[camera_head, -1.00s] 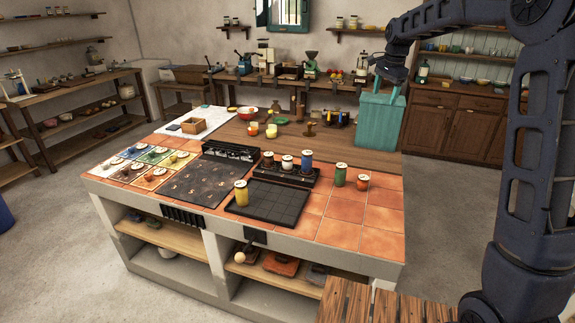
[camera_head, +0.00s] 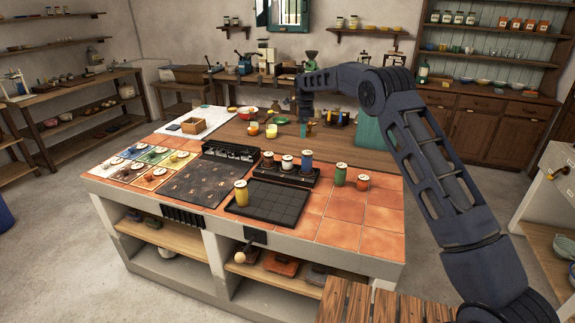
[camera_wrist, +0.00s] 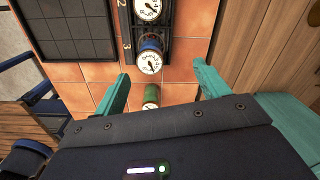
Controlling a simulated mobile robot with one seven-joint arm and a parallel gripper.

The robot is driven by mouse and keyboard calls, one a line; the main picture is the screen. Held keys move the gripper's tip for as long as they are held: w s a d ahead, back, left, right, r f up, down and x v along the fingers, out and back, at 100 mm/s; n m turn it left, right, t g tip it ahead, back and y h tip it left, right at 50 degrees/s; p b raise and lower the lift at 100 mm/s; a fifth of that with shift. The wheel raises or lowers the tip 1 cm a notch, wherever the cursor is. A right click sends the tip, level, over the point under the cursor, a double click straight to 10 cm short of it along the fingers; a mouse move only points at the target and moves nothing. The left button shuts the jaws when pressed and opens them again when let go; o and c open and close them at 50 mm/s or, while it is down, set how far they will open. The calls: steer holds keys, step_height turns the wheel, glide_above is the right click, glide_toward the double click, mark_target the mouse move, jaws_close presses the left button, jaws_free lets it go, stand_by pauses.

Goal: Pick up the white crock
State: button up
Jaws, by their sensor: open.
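The white crock (camera_head: 287,163) stands upright in the middle of a black rack (camera_head: 270,177) on the tiled counter, between a brown crock (camera_head: 268,160) and a blue crock (camera_head: 306,161). In the wrist view its dial-topped lid (camera_wrist: 147,10) shows at the top edge, above the blue crock (camera_wrist: 150,58) and the number 3 on the rack. My gripper (camera_wrist: 161,76) is open and empty, its teal fingers pointing down over the counter. The green crock (camera_wrist: 151,97) shows between the fingers, lower down. In the head view my gripper (camera_head: 304,130) appears above and behind the rack.
A green crock (camera_head: 340,175) and an orange crock (camera_head: 362,182) stand right of the rack. A yellow crock (camera_head: 241,193) stands on the edge of a black grid tray (camera_head: 268,203). Cups and bowls are on the wooden part behind. The front right tiles are clear.

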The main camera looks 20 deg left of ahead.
steer(key=m, duration=0.1)
glide_above(288, 157)
step_height(288, 157, down, 8)
steer(key=shift+s+a+r, duration=0.1)
steer(key=shift+s+r, duration=0.05)
steer(key=shift+r, duration=0.1)
step_height(288, 157, down, 11)
steer(key=shift+s+r, duration=0.1)
steer(key=shift+r, duration=0.1)
steer(key=c, duration=1.2)
steer(key=shift+r, duration=0.15)
